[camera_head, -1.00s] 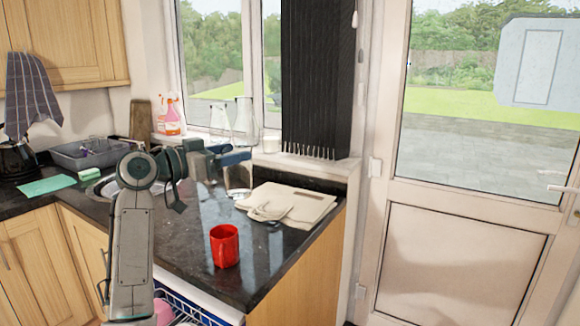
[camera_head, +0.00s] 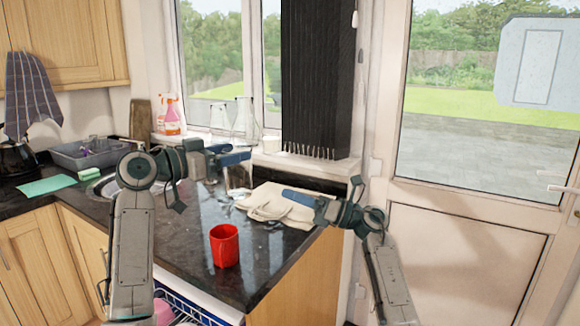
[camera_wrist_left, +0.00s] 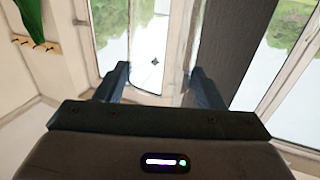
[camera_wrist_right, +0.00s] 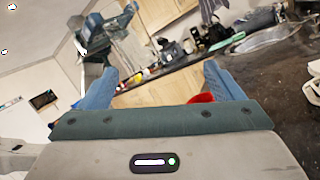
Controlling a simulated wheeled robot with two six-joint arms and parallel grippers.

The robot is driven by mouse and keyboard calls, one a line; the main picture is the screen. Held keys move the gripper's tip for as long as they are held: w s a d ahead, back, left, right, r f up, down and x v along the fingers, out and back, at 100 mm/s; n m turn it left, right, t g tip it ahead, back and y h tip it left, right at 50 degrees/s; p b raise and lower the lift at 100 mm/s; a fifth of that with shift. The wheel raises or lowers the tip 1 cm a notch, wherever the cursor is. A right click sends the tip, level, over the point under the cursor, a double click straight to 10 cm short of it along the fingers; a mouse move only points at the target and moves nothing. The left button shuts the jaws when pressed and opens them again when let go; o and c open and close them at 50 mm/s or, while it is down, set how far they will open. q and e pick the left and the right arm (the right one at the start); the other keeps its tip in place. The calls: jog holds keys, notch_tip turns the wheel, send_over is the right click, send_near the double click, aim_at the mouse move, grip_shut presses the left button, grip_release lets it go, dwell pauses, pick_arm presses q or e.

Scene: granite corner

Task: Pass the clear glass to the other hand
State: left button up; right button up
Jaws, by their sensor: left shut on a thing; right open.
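The clear glass (camera_head: 238,178) is in my left gripper (camera_head: 240,158), which is shut on it and holds it above the worktop's far part. The glass is see-through and its outline is faint. In the left wrist view the fingers (camera_wrist_left: 160,84) stand apart, and the glass between them is hard to make out against the window. My right gripper (camera_head: 292,196) is open and empty, right of the glass and a little lower in the head view, pointing left towards it. In the right wrist view its fingers (camera_wrist_right: 160,88) are wide apart with nothing between them.
A red mug (camera_head: 224,246) stands on the dark worktop (camera_head: 185,240) in front. A pale folded cloth or bag (camera_head: 270,208) lies behind my right gripper. Glass flasks (camera_head: 244,115) and spray bottles (camera_head: 170,115) stand by the window. A grey dish tub (camera_head: 75,160) is at left.

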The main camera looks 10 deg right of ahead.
aim_at(248, 165)
notch_tip(248, 165, up, 9)
jog(key=s+a+n+g+h, duration=0.2)
jog(key=s+n+g+h, duration=0.1)
jog(key=n, duration=0.4)
jog(key=x, duration=1.1)
jog(key=shift+w+a, duration=0.1)
jog(key=shift+a, duration=0.3)
jog(key=shift+c, duration=0.2)
jog(key=c, duration=1.2)
pick_arm(q)
jog(key=o, duration=1.5)
pick_arm(e)
jog(key=shift+o, duration=0.2)
